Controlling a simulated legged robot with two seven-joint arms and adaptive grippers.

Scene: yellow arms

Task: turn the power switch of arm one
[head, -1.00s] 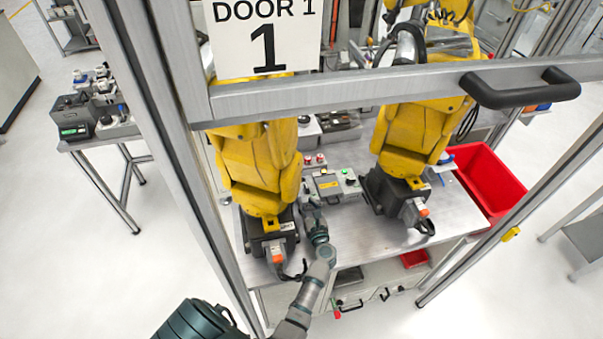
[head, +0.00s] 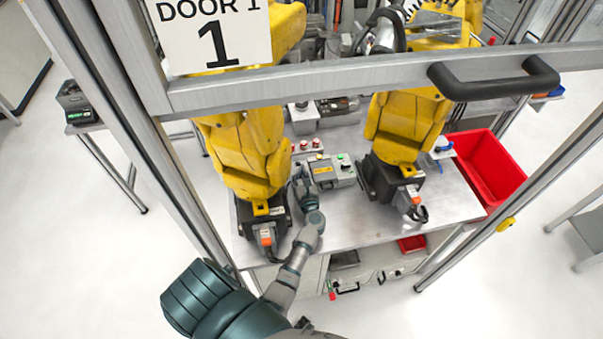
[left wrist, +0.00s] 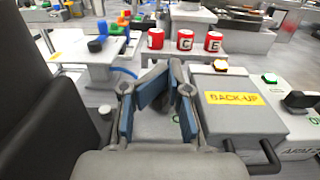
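My left gripper (head: 299,180) is over the table inside the cell, just left of a grey control box (head: 332,173). A black knob (left wrist: 301,100) sits further right, apart from the fingers, above a partly cut-off label that seems to begin ARM. My right gripper is not visible.
Yellow robot arms stand left (head: 243,150) and right (head: 405,130) of the control box. A door frame with a black handle (head: 493,80) crosses above my arm. A red bin (head: 488,168) is at right.

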